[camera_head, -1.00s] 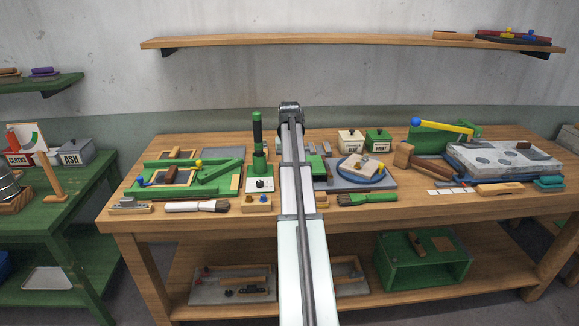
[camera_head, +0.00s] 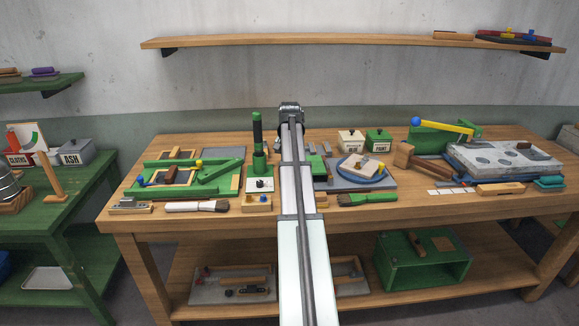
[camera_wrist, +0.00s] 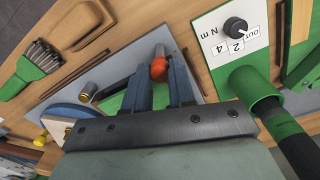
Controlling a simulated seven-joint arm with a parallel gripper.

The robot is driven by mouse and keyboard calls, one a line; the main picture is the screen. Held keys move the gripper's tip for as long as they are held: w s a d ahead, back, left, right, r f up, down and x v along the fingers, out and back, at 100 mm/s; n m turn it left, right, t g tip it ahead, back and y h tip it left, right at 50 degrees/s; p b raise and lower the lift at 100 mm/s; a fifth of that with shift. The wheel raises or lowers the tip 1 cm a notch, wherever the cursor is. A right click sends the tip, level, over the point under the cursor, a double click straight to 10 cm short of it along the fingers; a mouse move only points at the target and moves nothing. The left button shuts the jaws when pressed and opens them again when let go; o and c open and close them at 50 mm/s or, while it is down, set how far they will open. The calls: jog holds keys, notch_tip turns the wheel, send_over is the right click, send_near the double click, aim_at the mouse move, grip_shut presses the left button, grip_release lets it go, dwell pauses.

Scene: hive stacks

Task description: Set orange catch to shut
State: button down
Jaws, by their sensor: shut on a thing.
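The orange catch (camera_wrist: 159,69) shows in the wrist view as a small orange knob between the two blue fingers of my gripper (camera_wrist: 161,64). The fingers are shut on it. A short grey part sticks out just beyond the knob. Below and around it lie green parts and a grey plate (camera_wrist: 112,70). The fingers hide much of the catch's base, so I cannot tell its setting. In the head view my own arm covers the catch and the gripper.
In the wrist view, a white dial panel (camera_wrist: 215,22) and a green cylinder with a black handle (camera_wrist: 255,88) stand close on the right.

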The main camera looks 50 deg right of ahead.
jog(key=c, duration=0.9)
grip_release()
jog(key=shift+c, duration=0.2)
notch_tip(320, 180, up, 14)
jog(key=shift+f, duration=0.15)
